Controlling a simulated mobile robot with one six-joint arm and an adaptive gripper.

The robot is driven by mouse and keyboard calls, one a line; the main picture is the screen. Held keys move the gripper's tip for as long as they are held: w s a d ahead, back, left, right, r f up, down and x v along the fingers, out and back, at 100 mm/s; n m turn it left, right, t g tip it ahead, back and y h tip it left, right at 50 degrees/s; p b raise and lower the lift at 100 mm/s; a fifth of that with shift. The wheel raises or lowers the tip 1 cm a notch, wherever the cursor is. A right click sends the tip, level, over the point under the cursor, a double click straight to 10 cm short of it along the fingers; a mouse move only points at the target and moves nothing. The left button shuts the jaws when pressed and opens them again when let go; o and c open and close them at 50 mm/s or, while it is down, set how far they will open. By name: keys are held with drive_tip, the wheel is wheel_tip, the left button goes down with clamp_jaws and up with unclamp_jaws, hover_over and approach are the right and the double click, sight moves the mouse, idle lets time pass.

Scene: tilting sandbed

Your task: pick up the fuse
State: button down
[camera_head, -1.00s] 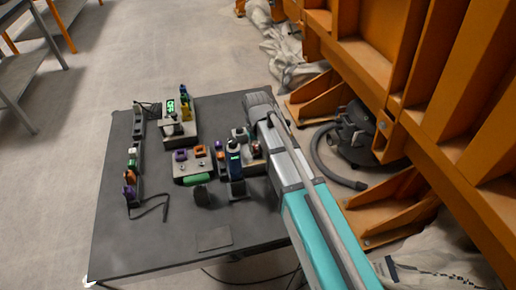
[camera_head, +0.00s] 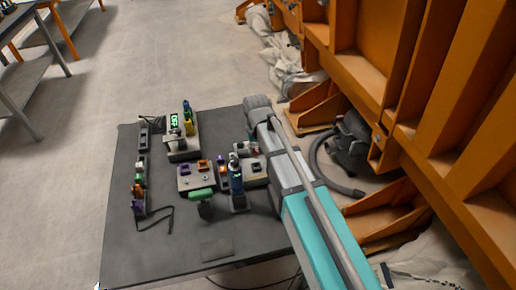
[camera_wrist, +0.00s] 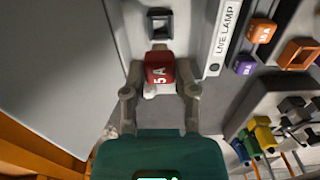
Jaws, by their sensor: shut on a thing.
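The red fuse (camera_wrist: 159,68), marked "5 A", sits between my two fingertips in the wrist view. My gripper (camera_wrist: 160,82) is shut on it, one finger on each side. A dark square-framed slot (camera_wrist: 159,24) lies just beyond the fuse and shows empty. Whether the fuse touches the surface below I cannot tell. In the head view my arm runs over the right side of the table, and I cannot make out the fingertips or the held fuse clearly.
An orange steel frame (camera_head: 385,130) stands close on the right.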

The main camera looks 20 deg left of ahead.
sight(256, 150)
drive_tip(key=shift+r+p, duration=1.2)
drive_tip(key=shift+r, duration=0.45)
wheel_tip(256, 150, up, 19)
drive_tip(key=p, duration=1.8)
drive_tip(key=shift+f+p, duration=0.2)
drive_tip(key=shift+p, duration=0.15)
drive_tip(key=shift+s, duration=0.1)
